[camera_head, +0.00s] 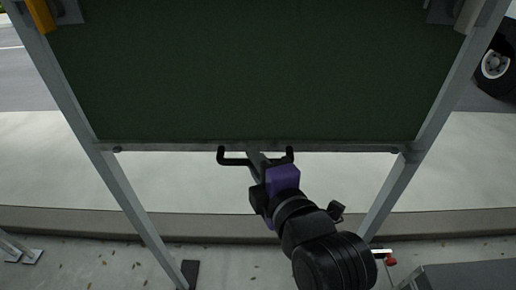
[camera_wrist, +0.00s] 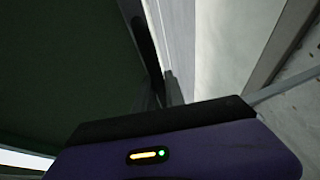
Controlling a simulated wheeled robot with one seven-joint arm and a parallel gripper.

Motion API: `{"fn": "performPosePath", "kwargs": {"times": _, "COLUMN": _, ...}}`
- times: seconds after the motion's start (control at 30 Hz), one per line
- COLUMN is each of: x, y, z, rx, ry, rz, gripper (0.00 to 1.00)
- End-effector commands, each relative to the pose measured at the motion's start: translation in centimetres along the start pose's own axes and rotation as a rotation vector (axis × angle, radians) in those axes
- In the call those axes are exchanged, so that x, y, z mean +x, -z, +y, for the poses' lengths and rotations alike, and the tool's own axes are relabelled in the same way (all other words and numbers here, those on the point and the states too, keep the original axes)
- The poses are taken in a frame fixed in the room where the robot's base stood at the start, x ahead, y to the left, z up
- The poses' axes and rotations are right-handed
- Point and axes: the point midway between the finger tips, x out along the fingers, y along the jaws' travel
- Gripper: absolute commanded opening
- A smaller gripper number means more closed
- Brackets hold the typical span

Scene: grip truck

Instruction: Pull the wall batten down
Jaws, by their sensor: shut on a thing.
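A dark green panel (camera_head: 255,70) hangs between two grey posts. The wall batten (camera_head: 345,148) is the thin grey bar along its lower edge. A black bracket-like handle (camera_head: 234,161) with two upturned ends sits at the batten's middle. My gripper (camera_head: 257,160), with a purple body, reaches up from below and is shut on the handle's middle. The fingertips and the exact grip are small and partly hidden. In the wrist view the green panel (camera_wrist: 65,70) fills the left side, and my gripper's fingers (camera_wrist: 172,88) show small beyond the purple housing.
The left post (camera_head: 125,195) and right post (camera_head: 385,195) slant down on either side of my arm. A grey box (camera_head: 465,277) stands at the lower right. A pale pavement strip and a kerb (camera_head: 90,220) lie below. A vehicle wheel (camera_head: 495,63) shows at upper right.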

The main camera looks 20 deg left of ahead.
Motion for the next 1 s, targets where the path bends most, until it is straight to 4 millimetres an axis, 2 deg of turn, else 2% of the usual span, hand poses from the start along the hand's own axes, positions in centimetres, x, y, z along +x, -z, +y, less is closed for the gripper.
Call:
{"fn": "performPosePath", "kwargs": {"times": 0.03, "x": 0.5, "y": -0.3, "z": -3.1, "rx": 0.001, "ry": 0.004, "rz": -0.001, "gripper": 0.0}}
{"fn": "performPosePath", "kwargs": {"times": 0.1, "x": 0.9, "y": -0.5, "z": -5.3, "rx": 0.002, "ry": 0.005, "rz": -0.001, "gripper": 0.0}}
{"fn": "performPosePath", "kwargs": {"times": 1.0, "x": 5.9, "y": -2.5, "z": -32.1, "rx": 0.001, "ry": 0.003, "rz": -0.001, "gripper": 0.0}}
